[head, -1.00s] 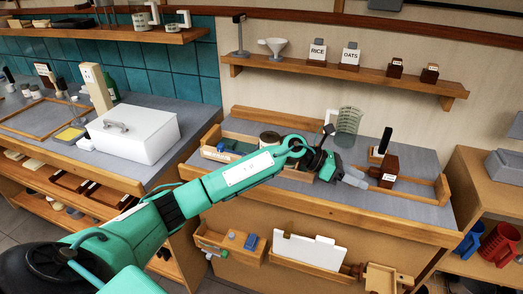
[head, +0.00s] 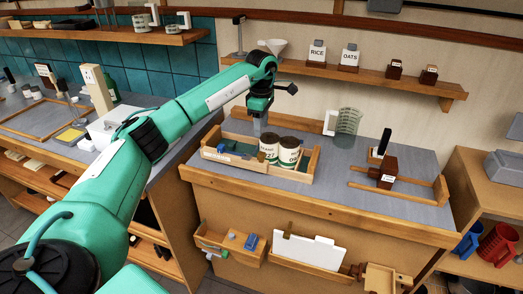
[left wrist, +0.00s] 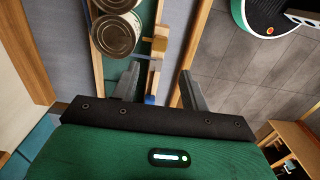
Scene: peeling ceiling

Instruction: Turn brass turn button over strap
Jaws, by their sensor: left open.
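My left gripper (head: 260,124) points down at the back left of a wooden tray (head: 297,180) on the grey counter. In the left wrist view the gripper (left wrist: 157,76) is open and empty, its two fingers apart over the tray's edge. A small brass-coloured piece (head: 262,157) stands beside the cans; it also shows in the left wrist view (left wrist: 159,45), ahead of the fingers and apart from them. I take it for the turn button, but its turned position is unclear. I cannot clearly make out a strap. My right gripper is not in view.
Two labelled cans (head: 289,152) stand in the tray. A shelf (head: 345,78) with jars runs above. The counter between tray and block is clear.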

